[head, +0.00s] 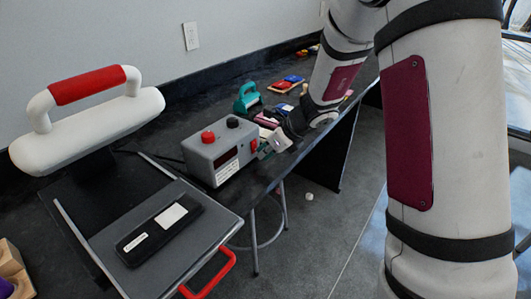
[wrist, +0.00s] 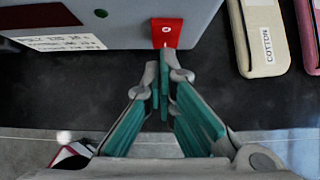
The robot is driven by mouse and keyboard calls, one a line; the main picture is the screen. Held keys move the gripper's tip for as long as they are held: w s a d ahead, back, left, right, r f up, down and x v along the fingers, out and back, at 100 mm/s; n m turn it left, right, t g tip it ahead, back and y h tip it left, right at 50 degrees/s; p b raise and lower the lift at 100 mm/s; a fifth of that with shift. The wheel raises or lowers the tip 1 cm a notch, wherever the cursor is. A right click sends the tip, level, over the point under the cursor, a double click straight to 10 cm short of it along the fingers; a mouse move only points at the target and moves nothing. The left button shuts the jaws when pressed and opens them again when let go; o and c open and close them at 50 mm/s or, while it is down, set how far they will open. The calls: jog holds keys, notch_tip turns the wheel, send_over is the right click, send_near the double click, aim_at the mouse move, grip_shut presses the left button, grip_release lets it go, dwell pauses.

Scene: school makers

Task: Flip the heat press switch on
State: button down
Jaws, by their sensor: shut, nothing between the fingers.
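The heat press's grey control box (head: 224,155) stands on the dark bench in the head view, with a red knob and a black knob on top. Its side fills the top left of the wrist view (wrist: 75,18). A red switch (wrist: 166,33) with a white ring mark sits on that side; in the head view it is a small red patch (head: 253,146). My gripper (head: 265,151) is at that side of the box. In the wrist view its teal-padded fingers (wrist: 164,75) are closed and empty, tips at the switch's lower edge. I cannot tell if they touch.
The heat press (head: 88,130) with its red-gripped arm stands left of the box, a black item (head: 158,229) on its plate. Labelled fabric samples (wrist: 262,38) lie right of the switch. A teal object (head: 246,98) and coloured items (head: 287,84) stand farther along the bench.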

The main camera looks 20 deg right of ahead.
jog(key=b, duration=0.3)
jog(key=shift+w+a+f+t+y, duration=0.1)
jog(key=shift+w+f+t+y, duration=0.2)
jog(key=shift+f, duration=0.05)
jog(key=shift+b, duration=0.65)
jog(key=shift+w+a+f+t+b, duration=0.1)
jog(key=shift+a+t+b, duration=0.2)
jog(key=shift+b, duration=0.8)
jog(key=shift+y, duration=0.3)
